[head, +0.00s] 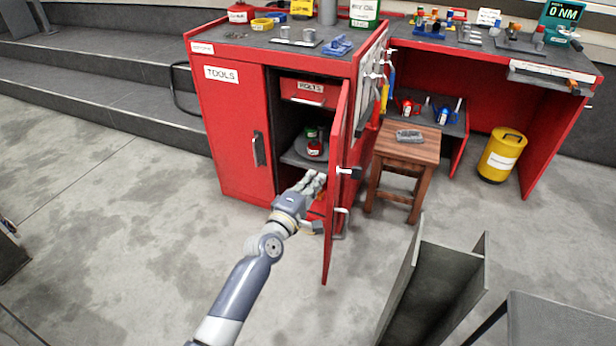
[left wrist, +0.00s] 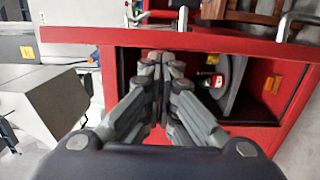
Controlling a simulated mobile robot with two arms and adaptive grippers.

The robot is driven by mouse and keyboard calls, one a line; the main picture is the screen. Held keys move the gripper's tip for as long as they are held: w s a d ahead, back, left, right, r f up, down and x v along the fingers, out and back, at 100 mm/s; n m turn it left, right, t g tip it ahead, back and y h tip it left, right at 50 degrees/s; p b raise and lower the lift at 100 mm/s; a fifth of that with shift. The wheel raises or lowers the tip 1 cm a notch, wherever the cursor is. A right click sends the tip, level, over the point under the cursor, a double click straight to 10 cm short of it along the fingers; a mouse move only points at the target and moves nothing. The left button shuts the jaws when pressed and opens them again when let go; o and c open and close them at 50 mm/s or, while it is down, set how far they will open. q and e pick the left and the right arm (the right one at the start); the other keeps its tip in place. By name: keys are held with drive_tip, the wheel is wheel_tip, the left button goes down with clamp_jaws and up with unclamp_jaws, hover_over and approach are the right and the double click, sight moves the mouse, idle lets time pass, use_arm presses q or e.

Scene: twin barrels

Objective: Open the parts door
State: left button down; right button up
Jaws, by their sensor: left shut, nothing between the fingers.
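The parts door (head: 335,200) is the red right-hand door of the red cabinet (head: 232,140). It stands swung open toward the front, seen nearly edge-on, with its handle on the far side. My left gripper (head: 314,180) is shut and empty at the cabinet opening, just left of the door's inner face. Whether it touches the door I cannot tell. In the left wrist view the shut fingers (left wrist: 162,62) point into the open compartment, and the door (left wrist: 90,35) runs as a red strip across the top. My right gripper is not in view.
Inside are a BOLTS drawer (head: 305,90) and a shelf with a red-and-green can (head: 315,145). The TOOLS door (head: 238,130) is closed. A wooden stool (head: 408,150) stands right of the door; a grey metal channel (head: 435,280) stands in front. Floor at left is clear.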

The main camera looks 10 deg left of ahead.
sight(331, 178)
use_arm(q)
drive_tip(key=shift+s+d+p, duration=0.1)
drive_tip(key=shift+d+p, duration=0.3)
drive_tip(key=shift+d, duration=1.45)
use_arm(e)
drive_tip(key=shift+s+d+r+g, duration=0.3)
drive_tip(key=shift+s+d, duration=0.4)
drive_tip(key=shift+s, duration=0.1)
use_arm(q)
drive_tip(key=shift+a, duration=0.1)
